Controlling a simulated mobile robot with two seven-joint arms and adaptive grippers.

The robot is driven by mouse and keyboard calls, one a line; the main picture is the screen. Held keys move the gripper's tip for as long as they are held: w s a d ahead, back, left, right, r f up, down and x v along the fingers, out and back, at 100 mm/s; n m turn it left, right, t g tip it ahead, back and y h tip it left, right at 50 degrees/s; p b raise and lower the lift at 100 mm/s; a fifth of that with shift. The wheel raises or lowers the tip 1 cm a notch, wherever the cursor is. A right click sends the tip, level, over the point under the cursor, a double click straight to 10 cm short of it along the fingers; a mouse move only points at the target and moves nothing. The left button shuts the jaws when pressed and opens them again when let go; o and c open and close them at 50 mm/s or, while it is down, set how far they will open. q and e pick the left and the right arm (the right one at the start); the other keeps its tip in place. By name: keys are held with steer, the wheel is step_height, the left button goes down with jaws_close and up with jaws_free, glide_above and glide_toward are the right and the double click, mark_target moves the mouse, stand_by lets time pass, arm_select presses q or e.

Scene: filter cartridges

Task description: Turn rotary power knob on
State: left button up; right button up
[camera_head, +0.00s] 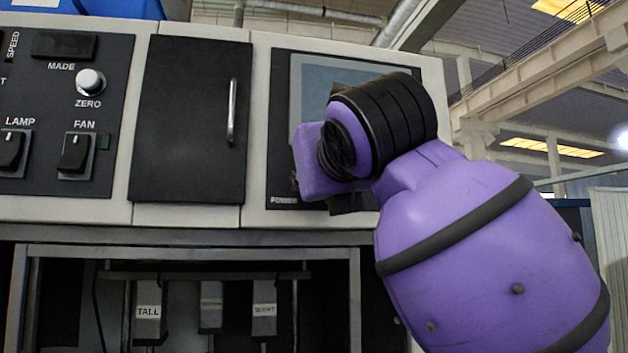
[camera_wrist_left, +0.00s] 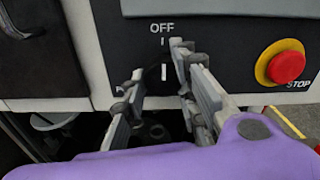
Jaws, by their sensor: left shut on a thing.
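The rotary power knob (camera_wrist_left: 163,73) is a dark shape low on the black panel in the left wrist view. Its white line stands upright, under a small tick and the word OFF. My left gripper (camera_wrist_left: 156,76) has its grey fingers on either side of the knob and is shut on it. The fingers partly cover the knob's edges. In the head view a purple arm of mine covers the panel with the screen (camera_head: 308,75), and the knob and fingertips are hidden behind it. My right gripper is not in view.
A red STOP button (camera_wrist_left: 287,66) on a yellow ring sits right of the knob. Left of the screen is a black door (camera_head: 188,130) with a metal handle (camera_head: 232,112). Further left are the ZERO knob (camera_head: 90,82), LAMP switch (camera_head: 11,150) and FAN switch (camera_head: 75,152). Labelled holders (camera_head: 149,310) hang below.

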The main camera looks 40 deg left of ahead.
arm_select(q)
steer(key=shift+d+r+m+p, duration=0.1)
steer(key=shift+r+m+p, duration=0.15)
steer(key=shift+m+p, duration=1.95)
steer(key=shift+r+m+p, duration=0.3)
steer(key=shift+m+p, duration=0.35)
steer(key=shift+m, duration=2.95)
steer(key=shift+d+r+m+p, duration=0.1)
steer(key=shift+r+m+p, duration=0.15)
steer(key=shift+m+p, duration=1.95)
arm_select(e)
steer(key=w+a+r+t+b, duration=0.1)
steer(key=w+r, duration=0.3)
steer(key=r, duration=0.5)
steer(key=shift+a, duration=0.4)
arm_select(q)
steer(key=shift+m, duration=1)
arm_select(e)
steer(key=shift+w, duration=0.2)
arm_select(q)
steer(key=o, duration=0.8)
steer(key=shift+o, duration=1.1)
steer(key=shift+a, duration=0.1)
steer(key=shift+f, duration=0.15)
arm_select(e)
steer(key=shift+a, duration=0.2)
